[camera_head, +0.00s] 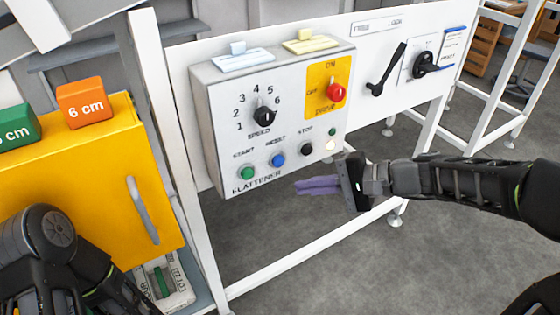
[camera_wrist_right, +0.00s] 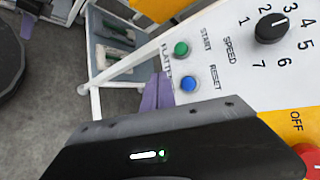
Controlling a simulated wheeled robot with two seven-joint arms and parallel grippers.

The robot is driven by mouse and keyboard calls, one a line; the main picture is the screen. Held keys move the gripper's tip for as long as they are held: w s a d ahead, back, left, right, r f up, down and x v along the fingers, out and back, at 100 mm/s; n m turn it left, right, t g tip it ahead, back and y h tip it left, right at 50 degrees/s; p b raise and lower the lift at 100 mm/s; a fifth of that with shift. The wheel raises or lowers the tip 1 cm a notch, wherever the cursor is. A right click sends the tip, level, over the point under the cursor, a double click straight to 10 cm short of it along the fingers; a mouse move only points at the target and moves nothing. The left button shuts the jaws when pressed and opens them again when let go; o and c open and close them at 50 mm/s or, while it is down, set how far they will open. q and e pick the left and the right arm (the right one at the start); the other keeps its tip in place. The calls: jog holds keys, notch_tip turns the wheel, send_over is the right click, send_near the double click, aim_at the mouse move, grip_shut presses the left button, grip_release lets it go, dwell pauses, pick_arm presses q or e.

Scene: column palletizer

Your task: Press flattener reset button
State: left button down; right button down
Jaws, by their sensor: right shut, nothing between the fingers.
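The flattener control box (camera_head: 222,125) is a light grey panel on a white frame. Its blue RESET button (camera_head: 278,160) sits between the green START button (camera_head: 248,172) and the black STOP button (camera_head: 306,149). My right gripper (camera_head: 299,187) comes in from the right with its purple fingers shut and empty. In the head view the fingertips are below and right of the blue button, apart from it. In the right wrist view the fingers (camera_wrist_right: 156,94) show just left of the blue button (camera_wrist_right: 189,83). My left arm shows at lower left; its gripper is out of view.
The box also bears a black SPEED knob (camera_head: 264,116) and a red DRIVE knob (camera_head: 336,93) on a yellow plate. A black lever (camera_head: 386,70) is to the right. A yellow cabinet (camera_head: 75,190) with green and orange blocks stands left. Below the box is open floor.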

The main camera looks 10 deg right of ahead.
aim_at(279, 161)
jog(key=shift+w+a, duration=0.35)
jog(key=shift+w, duration=0.5)
jog(key=shift+w+a, duration=0.35)
jog(key=shift+w, duration=0.55)
jog(key=shift+w+a, duration=0.35)
jog(key=shift+w, duration=0.5)
jog(key=shift+w, duration=0.15)
jog(key=shift+w+a, duration=0.15)
jog(key=shift+w, duration=0.1)
jog(key=shift+w+a, duration=0.2)
jog(key=shift+w, duration=0.25)
dwell(0.7)
jog(key=shift+s, duration=0.1)
jog(key=shift+s+d+b, duration=0.35)
jog(key=shift+s, duration=0.4)
